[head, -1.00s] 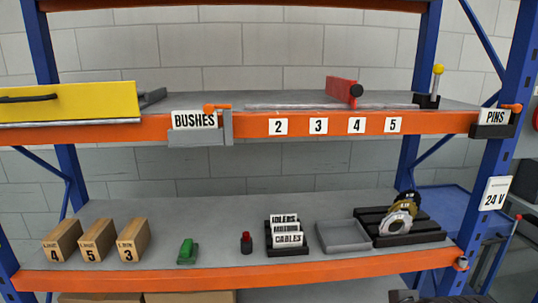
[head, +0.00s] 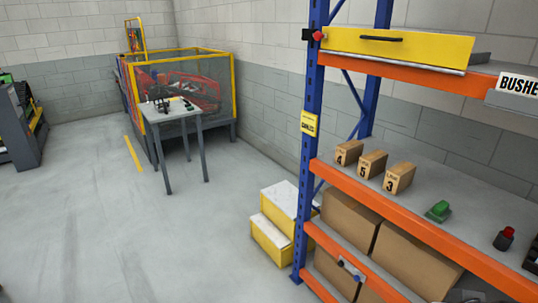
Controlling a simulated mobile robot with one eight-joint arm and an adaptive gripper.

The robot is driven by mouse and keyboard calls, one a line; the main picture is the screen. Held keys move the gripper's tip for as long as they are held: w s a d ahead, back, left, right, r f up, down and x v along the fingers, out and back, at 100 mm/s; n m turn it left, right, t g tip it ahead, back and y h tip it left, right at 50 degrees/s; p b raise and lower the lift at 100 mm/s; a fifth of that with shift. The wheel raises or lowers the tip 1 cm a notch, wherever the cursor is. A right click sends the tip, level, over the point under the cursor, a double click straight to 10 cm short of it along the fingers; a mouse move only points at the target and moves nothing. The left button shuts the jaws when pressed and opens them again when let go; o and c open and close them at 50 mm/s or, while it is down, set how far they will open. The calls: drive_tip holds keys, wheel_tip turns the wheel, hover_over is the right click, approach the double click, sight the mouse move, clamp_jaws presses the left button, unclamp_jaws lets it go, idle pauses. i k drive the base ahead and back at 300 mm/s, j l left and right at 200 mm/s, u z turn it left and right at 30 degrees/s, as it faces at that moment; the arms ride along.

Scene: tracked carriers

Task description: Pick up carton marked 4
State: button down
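The carton marked 4 (head: 349,152) is a small brown box standing on the grey middle shelf, at the left end of the rack. It is the leftmost of three cartons. The carton marked 5 (head: 372,164) stands just to its right, and the carton marked 3 (head: 399,178) stands to the right of that. The cartons stand apart with small gaps, their numbered ends facing the front edge. My gripper cannot be made out in the head view.
A green object (head: 438,211) and a red-and-black one (head: 504,238) are further right on the shelf. A blue post (head: 313,130) stands left of the cartons. A yellow step (head: 272,238) sits by the rack's foot. A small table (head: 172,112) stands behind. The floor (head: 150,235) at left is clear.

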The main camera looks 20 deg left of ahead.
sight(349, 152)
drive_tip(key=u, duration=0.2)
drive_tip(key=i+j+z, duration=0.3)
drive_tip(key=i+z, duration=0.15)
drive_tip(key=i+j+z, duration=0.95)
drive_tip(key=j, duration=0.3)
drive_tip(key=i, duration=0.05)
